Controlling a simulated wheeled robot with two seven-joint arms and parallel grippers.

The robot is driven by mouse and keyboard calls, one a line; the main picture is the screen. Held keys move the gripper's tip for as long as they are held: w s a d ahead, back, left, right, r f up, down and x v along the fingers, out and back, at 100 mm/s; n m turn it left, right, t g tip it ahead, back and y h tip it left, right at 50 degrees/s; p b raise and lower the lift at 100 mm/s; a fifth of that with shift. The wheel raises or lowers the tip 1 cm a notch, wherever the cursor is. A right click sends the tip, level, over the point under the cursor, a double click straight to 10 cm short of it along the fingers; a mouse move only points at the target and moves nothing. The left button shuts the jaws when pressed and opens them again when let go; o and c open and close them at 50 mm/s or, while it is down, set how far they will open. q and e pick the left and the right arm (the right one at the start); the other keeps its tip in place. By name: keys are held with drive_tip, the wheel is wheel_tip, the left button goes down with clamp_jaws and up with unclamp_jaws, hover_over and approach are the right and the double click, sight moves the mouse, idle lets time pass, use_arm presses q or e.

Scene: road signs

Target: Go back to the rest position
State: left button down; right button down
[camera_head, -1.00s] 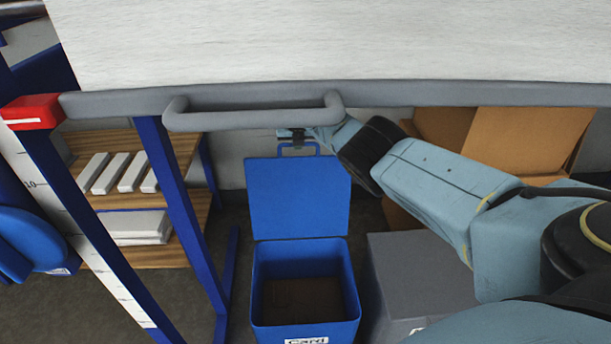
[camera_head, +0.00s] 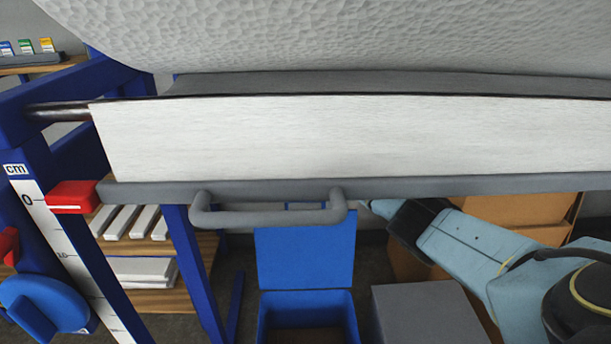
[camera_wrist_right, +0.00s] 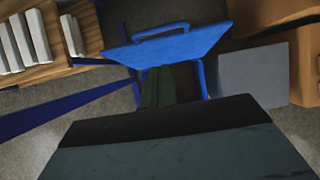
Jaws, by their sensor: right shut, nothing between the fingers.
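My right arm (camera_head: 455,245) comes in from the right in the head view and reaches below the grey front rail. Its gripper end is hidden there behind the rail and handle. In the right wrist view my right gripper (camera_wrist_right: 158,86) shows as dark fingers, closed together and empty, in front of the open blue bin (camera_wrist_right: 175,48) with its raised lid. The fingers look apart from the bin, though the gap is hard to judge. My left gripper is in neither view.
A grey bar handle (camera_head: 268,216) sticks out from the rail (camera_head: 430,187) close to my right arm. The blue bin (camera_head: 305,255) and a grey box (camera_head: 425,312) stand below. Cardboard boxes (camera_head: 520,208) are behind the arm. A shelf with white blocks (camera_head: 135,222) is at left.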

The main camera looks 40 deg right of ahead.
drive_tip(key=shift+s+a+r, duration=0.1)
drive_tip(key=shift+s+r, duration=0.1)
drive_tip(key=shift+r, duration=0.1)
drive_tip(key=shift+f, duration=0.1)
drive_tip(key=s+a+f+m, duration=0.3)
drive_tip(key=s+f+m, duration=0.25)
drive_tip(key=f, duration=0.65)
drive_tip(key=s+a+f+m+g+y, duration=0.15)
drive_tip(key=s+f+m, duration=0.25)
drive_tip(key=s+f, duration=0.55)
drive_tip(key=s+a+f+m, duration=0.3)
drive_tip(key=s+f+m, duration=0.1)
drive_tip(key=f, duration=1.1)
drive_tip(key=s+a+f+m, duration=0.3)
drive_tip(key=s+f+m, duration=0.1)
drive_tip(key=s, duration=0.9)
drive_tip(key=s+a+f+m+g+y, duration=0.1)
drive_tip(key=s+a+f+m, duration=0.3)
drive_tip(key=s, duration=0.9)
drive_tip(key=s+a+f+m+g, duration=0.1)
drive_tip(key=s+a+f+m, duration=0.3)
drive_tip(key=s+f, duration=0.4)
drive_tip(key=s+m, duration=0.1)
drive_tip(key=s, duration=0.3)
drive_tip(key=shift+s+a, duration=0.25)
drive_tip(key=shift+s, duration=0.15)
drive_tip(key=shift+y, duration=0.25)
